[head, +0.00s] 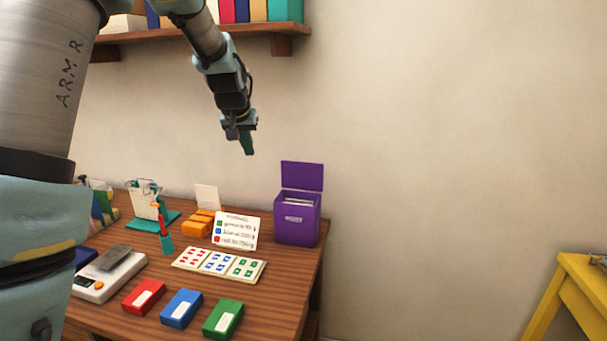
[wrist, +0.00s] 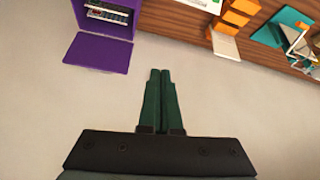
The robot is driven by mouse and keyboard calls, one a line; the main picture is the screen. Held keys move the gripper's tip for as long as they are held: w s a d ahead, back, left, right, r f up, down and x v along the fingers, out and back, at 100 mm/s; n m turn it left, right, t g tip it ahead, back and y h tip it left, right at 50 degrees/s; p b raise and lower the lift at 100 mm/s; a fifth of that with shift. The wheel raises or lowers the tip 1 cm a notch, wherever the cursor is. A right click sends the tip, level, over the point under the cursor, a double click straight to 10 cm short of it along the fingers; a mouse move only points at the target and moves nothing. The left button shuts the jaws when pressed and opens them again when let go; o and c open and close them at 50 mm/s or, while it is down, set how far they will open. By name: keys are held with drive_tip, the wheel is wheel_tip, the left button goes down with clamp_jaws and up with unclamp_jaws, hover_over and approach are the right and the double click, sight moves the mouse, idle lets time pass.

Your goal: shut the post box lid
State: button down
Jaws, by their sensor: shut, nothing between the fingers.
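The purple post box (head: 297,222) stands at the back right corner of the wooden table. Its lid (head: 302,176) is open, standing upright at the back edge, and pale papers show inside the box. In the wrist view the box (wrist: 113,24) is at the upper left, with the open lid (wrist: 97,53) below it. My gripper (head: 249,148) is shut and empty, in the air above the table, higher than the lid and to its left. Its closed green fingers (wrist: 160,75) point toward the table edge in the wrist view, to the right of the lid and apart from it.
Red, blue and green inkpads (head: 222,319) line the front. A shelf (head: 200,37) hangs above. The wall right of the box is bare.

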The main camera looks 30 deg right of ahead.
drive_tip(key=d+r+m+h+b, duration=0.1)
drive_tip(key=d+m+h+b, duration=0.1)
drive_tip(key=d, duration=1.4)
drive_tip(key=p, duration=0.5)
hover_over(303, 174)
drive_tip(key=shift+t, duration=0.3)
drive_tip(key=shift+w+d+f, duration=0.1)
drive_tip(key=shift+d+f, duration=0.05)
drive_tip(key=shift+f, duration=1.65)
drive_tip(key=shift+d+f, duration=0.1)
drive_tip(key=shift+f, duration=1.7)
drive_tip(key=shift+f+b, duration=0.15)
drive_tip(key=shift+b, duration=0.2)
